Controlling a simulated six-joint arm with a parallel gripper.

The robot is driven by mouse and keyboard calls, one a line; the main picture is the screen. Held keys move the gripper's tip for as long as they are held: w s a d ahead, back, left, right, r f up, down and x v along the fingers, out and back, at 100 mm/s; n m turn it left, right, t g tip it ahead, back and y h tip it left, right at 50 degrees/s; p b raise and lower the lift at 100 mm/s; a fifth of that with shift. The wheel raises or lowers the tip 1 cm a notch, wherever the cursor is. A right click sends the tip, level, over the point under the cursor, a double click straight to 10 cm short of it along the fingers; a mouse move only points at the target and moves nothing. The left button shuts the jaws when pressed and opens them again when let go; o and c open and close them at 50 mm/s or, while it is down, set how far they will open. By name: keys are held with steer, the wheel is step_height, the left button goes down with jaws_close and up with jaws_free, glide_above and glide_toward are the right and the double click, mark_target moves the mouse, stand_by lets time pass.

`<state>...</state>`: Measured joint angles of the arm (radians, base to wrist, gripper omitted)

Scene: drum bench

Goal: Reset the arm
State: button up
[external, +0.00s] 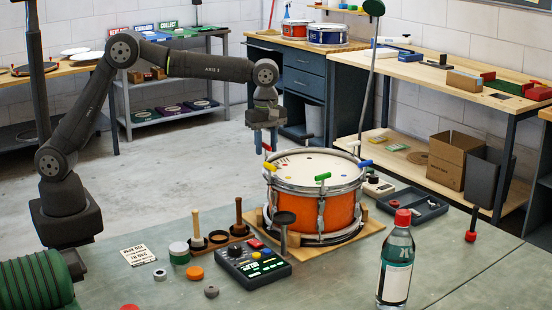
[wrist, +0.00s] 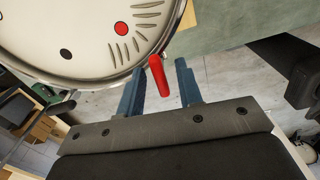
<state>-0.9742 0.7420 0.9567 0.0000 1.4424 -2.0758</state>
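My arm reaches over the bench from the left, with its wrist pointing down. My gripper (external: 266,150) hangs just behind the far left rim of the orange drum (external: 338,212). Its two blue fingers stand apart in the wrist view (wrist: 160,72), so it is open. A red handle (wrist: 159,80) at the drum's rim shows between the fingers in that view, with gaps on both sides. The external view shows only a little red near the fingertips. The drum's white head (wrist: 70,35) fills the wrist view's upper left.
The drum sits on a wooden board (external: 372,228). Green (external: 322,177), blue (external: 365,163) and yellow (external: 270,167) handles stand around its rim. A control box (external: 253,263), wooden pegs, a bottle (external: 396,265) and a dark tray (external: 413,203) surround it. The front left bench is partly clear.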

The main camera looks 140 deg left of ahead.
steer(key=shift+f, duration=0.2)
step_height(320, 180, up, 17)
step_height(320, 180, down, 17)
steer(key=shift+r, duration=0.1)
steer(key=shift+m, duration=0.3)
steer(key=m, duration=0.3)
steer(key=shift+m, duration=0.4)
steer(key=m, duration=0.5)
stand_by(0.5)
steer(key=shift+o, duration=0.5)
